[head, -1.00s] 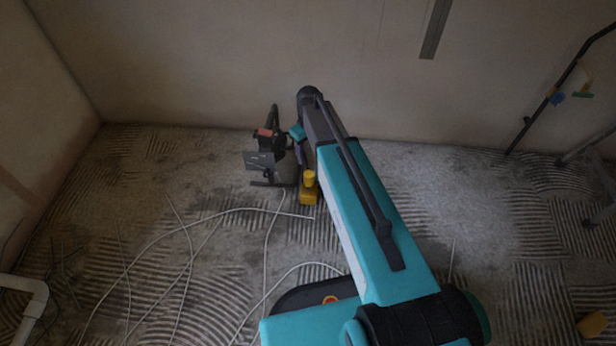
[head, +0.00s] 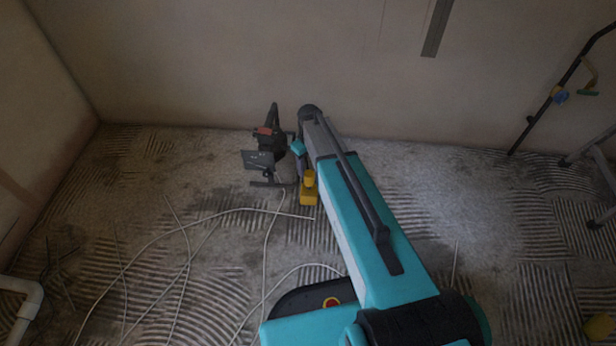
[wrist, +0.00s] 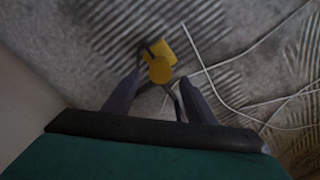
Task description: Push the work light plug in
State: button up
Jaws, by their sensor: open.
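A yellow piece with a rounded top (head: 309,189) stands on the floor beside the end of my arm in the head view. In the wrist view its rounded yellow part (wrist: 159,70) lies just ahead of my gripper (wrist: 160,84), roughly between the fingertips, with a yellow block (wrist: 161,50) behind it. I cannot tell for sure which part is the plug and which the socket. The fingers are spread apart; contact is not clear. A dark, thin piece shows between them. A dark work light on a stand (head: 258,160) is left of the gripper, partly overlapping other dark parts.
Pale cables (head: 235,211) run loosely over the ridged floor. The plaster wall (head: 210,70) rises close behind the work light. A dark pole (head: 555,95) and a grey stand (head: 596,165) are at the right. A white pipe (head: 25,287) is at lower left.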

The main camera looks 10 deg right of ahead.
aim_at(309, 173)
jog(key=shift+f+b, duration=0.8)
jog(key=shift+f, duration=2.05)
grip_shut()
